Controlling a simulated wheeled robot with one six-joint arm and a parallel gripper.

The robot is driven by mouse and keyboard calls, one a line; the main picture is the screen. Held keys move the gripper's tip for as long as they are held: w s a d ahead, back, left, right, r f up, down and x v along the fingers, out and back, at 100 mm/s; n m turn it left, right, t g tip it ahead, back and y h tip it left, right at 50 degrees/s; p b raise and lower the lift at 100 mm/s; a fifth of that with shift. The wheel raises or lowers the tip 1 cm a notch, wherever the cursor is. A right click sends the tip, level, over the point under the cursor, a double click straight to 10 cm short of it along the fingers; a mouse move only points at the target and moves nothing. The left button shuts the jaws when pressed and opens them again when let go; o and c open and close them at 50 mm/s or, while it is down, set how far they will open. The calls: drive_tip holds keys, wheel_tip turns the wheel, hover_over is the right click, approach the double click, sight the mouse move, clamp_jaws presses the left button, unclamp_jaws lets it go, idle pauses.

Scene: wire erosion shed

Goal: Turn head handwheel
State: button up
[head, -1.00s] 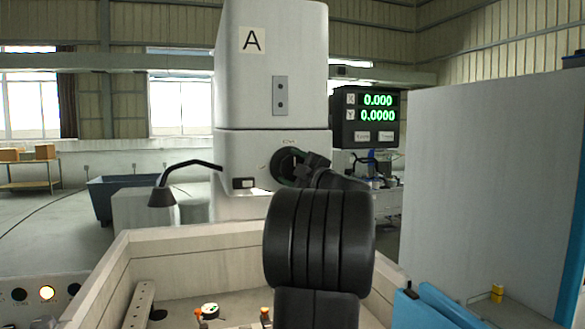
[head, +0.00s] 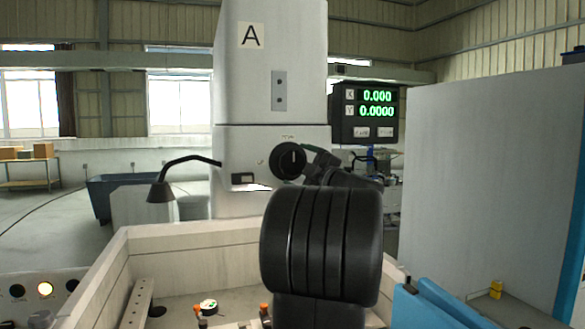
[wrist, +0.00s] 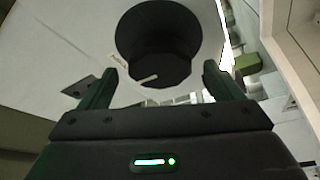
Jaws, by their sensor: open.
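The head handwheel (head: 289,160) is a round black knob with a pale pointer line, on the front of the light grey machine head (head: 268,148) marked A. In the wrist view the handwheel (wrist: 158,45) fills the upper middle, its small hub with a pale line facing me. My gripper (wrist: 157,75) is open, one finger to each side of the hub in that view. No contact with the handwheel shows. In the head view my gripper (head: 318,160) is just right of the handwheel, partly hidden behind my black arm.
A digital readout (head: 366,112) showing zeros hangs right of the head. A black lamp (head: 162,190) on a bent arm sticks out to the left. Below is an open tank (head: 190,240) with pale walls. A tall grey cabinet (head: 490,180) stands on the right.

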sight(295, 164)
drive_tip(key=b+v, duration=0.2)
drive_tip(key=v, duration=0.8)
drive_tip(key=shift+a, duration=0.1)
drive_tip(key=p+x, duration=0.3)
drive_tip(key=x, duration=1)
drive_tip(key=shift+w+a, duration=0.2)
drive_tip(key=shift+w, duration=0.1)
